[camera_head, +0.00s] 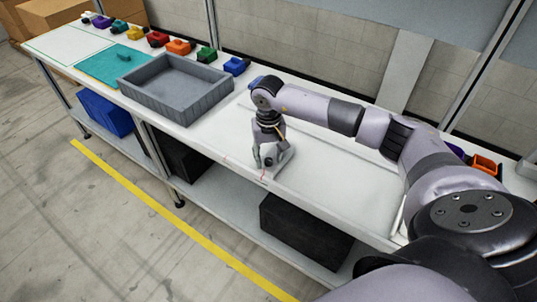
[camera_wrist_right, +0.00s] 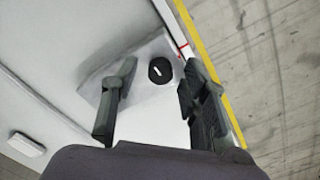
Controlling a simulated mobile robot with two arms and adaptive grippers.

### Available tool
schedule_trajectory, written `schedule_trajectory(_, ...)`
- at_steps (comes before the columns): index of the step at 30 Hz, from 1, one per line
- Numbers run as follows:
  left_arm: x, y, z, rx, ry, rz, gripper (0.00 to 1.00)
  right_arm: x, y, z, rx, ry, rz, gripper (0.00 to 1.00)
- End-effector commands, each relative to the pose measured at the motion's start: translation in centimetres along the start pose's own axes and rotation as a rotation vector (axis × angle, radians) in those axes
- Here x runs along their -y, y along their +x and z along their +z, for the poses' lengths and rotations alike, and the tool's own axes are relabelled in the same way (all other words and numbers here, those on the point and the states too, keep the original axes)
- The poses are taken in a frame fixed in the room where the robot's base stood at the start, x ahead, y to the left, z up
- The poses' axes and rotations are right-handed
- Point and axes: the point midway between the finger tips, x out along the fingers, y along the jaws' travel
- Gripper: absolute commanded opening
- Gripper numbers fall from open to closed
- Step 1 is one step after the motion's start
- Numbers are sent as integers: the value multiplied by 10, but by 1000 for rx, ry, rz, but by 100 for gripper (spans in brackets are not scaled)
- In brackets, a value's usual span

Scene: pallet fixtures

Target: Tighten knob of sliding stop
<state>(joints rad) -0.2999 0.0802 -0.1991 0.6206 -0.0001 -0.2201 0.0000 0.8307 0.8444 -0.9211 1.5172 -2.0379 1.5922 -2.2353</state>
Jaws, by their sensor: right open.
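The sliding stop is a light grey block (camera_head: 287,156) on the white bench top, near its front edge. In the right wrist view its grey plate (camera_wrist_right: 100,92) carries a round black knob (camera_wrist_right: 161,71) with a white line across its top. My right gripper (camera_head: 265,161) points down over the stop. In the wrist view its two dark fingers are apart, one on each side of the knob, with visible gaps. I cannot tell whether the fingertips are level with the knob. The gripper hides part of the stop in the head view. My left gripper is not in view.
A grey tray (camera_head: 176,101) stands on the bench left of the arm. Several coloured parts line the back edge, including a blue one (camera_head: 236,66). Bench space around the stop is clear. Red marks (camera_head: 263,180) lie at the front edge.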

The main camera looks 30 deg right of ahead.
Motion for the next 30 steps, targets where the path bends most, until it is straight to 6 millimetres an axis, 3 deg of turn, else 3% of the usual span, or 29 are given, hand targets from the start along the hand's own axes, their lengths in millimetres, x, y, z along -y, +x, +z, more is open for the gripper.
schedule_trajectory(8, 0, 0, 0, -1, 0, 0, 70, 0, 2, 0, 0, 0, 0, 41)
schedule_trajectory(26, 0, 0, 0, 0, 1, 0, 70, 0, 1, 0, 0, 0, -1, 1)
schedule_trajectory(30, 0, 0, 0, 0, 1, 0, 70, 0, 1, 0, 0, 0, -1, 0)
